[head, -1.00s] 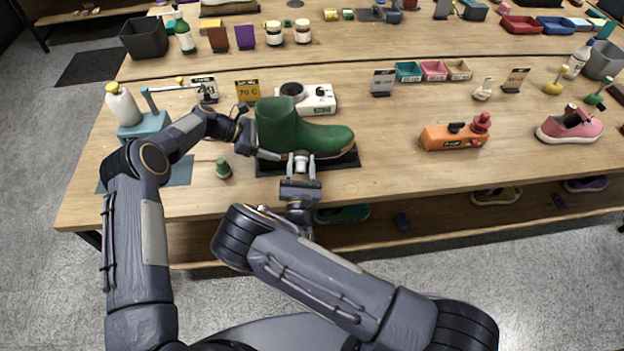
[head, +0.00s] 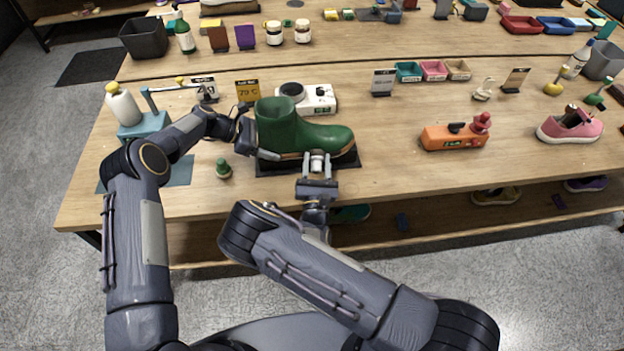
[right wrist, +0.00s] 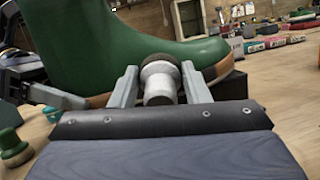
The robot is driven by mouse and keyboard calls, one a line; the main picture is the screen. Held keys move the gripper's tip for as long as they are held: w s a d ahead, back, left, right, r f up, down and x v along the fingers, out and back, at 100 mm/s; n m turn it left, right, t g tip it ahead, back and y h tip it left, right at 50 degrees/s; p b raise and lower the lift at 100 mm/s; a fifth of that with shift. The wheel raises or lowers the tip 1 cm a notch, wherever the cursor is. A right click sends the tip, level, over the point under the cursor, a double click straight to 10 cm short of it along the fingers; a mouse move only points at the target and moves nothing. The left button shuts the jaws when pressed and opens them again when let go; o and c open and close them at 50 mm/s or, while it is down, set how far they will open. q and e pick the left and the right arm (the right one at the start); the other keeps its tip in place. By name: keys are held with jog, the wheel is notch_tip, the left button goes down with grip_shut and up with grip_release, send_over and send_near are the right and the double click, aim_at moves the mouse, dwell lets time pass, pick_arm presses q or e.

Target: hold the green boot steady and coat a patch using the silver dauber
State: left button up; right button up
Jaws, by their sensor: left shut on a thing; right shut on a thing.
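My right gripper (head: 317,165) is shut on the silver dauber (right wrist: 159,82), at the near side of the boot. In the right wrist view the dauber's dark tip points at the green boot (right wrist: 100,45), close to its lower side. I cannot tell whether the tip touches it. The tip hides the boot's surface behind it.
A white device with a dark round plate (head: 318,98) is behind the boot. An orange device (head: 455,135) and a pink shoe (head: 571,126) stand to the right. The table between mat and orange device is clear.

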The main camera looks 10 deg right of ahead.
jog(key=shift+s+d, duration=0.15)
jog(key=shift+d, duration=1.75)
jog(key=shift+d, duration=1.95)
jog(key=shift+w, duration=0.4)
jog(key=shift+a, duration=0.1)
jog(key=shift+s+a, duration=0.2)
jog(key=shift+a, duration=7.4)
